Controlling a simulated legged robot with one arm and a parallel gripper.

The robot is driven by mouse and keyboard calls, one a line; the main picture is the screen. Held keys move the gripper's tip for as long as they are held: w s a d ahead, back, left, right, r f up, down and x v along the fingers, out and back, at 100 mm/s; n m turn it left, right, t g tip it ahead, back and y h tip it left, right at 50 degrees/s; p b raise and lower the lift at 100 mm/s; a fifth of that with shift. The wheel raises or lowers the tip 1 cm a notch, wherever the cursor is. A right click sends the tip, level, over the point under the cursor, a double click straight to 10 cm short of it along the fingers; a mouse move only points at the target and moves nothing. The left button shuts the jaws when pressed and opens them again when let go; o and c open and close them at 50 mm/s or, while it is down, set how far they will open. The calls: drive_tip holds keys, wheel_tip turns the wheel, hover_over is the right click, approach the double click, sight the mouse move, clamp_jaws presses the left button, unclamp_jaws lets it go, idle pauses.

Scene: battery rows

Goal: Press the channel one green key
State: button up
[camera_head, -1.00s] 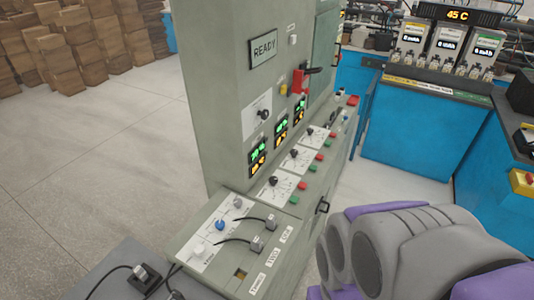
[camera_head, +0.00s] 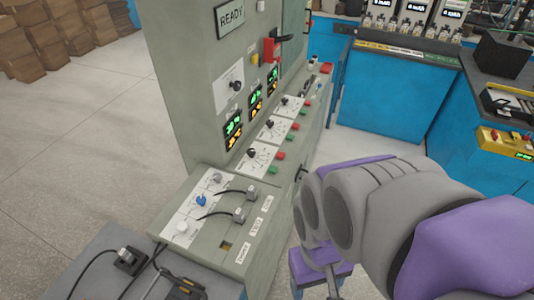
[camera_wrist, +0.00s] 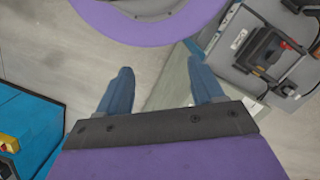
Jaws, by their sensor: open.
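A grey-green console carries a sloped panel with three rows. Each row has a black knob, a red key and a green key. The nearest green key (camera_head: 274,169) sits beside the nearest knob panel, below its red key (camera_head: 281,156). Another green key (camera_head: 289,141) is in the middle row. The channel numbers are too small to read. In the wrist view, my gripper (camera_wrist: 160,88) is open and empty, with its two blue fingers wide apart above the floor.
A lower panel (camera_head: 210,255) with cables stands in front. A blue bench (camera_head: 390,100) is behind at right. Open floor (camera_head: 90,140) lies left.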

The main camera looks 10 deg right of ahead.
clamp_jaws()
idle(0.4)
idle(1.1)
